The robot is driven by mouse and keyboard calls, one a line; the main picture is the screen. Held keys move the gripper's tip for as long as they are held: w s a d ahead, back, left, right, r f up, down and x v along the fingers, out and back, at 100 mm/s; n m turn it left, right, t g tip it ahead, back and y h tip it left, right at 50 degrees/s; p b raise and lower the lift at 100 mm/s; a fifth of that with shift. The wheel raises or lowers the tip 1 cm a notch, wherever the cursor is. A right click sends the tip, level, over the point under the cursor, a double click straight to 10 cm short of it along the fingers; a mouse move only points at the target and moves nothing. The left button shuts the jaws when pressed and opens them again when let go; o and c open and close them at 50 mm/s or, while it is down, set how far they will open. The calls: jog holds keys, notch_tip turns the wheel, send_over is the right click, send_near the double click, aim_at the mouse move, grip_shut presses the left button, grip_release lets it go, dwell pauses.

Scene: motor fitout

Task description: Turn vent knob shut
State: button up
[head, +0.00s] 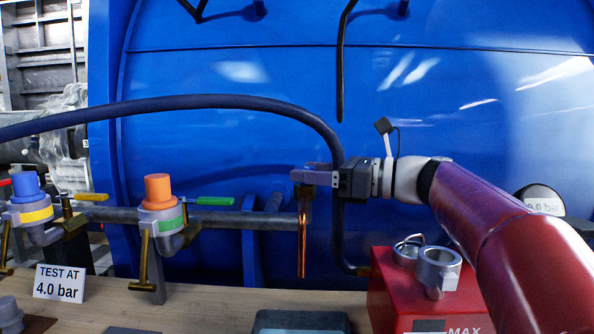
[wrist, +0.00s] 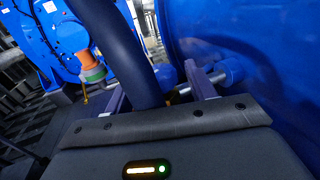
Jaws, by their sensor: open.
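My gripper (head: 300,176) is open at the end of the pipe, in front of the blue shell. Its fingers point left in the head view. A copper tube (head: 302,245) hangs straight down just below the fingertips. I cannot make out the vent knob for certain; the fingers cover the spot above the tube. In the wrist view the two fingers of my gripper (wrist: 160,92) stand apart. A thick dark hose (wrist: 118,45) crosses the view in front of the left finger, and a small dark part (wrist: 178,92) shows between the fingers, too unclear to name.
The grey pipe (head: 220,216) carries a green lever (head: 215,201), a yellow lever (head: 91,197), an orange-capped fitting (head: 158,188) and a blue-capped one (head: 26,186). The dark hose (head: 220,101) arches close to my gripper. A red box (head: 390,290) with metal rings (head: 438,265) stands below my arm.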

aim_at(299, 166)
jog(key=shift+x, duration=1.6)
jog(key=shift+c, duration=0.3)
jog(key=c, duration=0.9)
jog(key=shift+m+t+h, duration=0.7)
jog(key=shift+m+t, duration=0.4)
jog(key=shift+t, duration=0.5)
jog(key=shift+w+d+m+t+h, duration=0.1)
jog(key=shift+m+t+h, duration=0.45)
jog(key=shift+t, duration=0.15)
jog(key=shift+w+d+m+t+h, duration=0.1)
jog(key=shift+w+m+t+h, duration=0.05)
jog(key=shift+m+t+h, duration=0.45)
jog(key=o, duration=1)
jog(key=shift+c, duration=0.2)
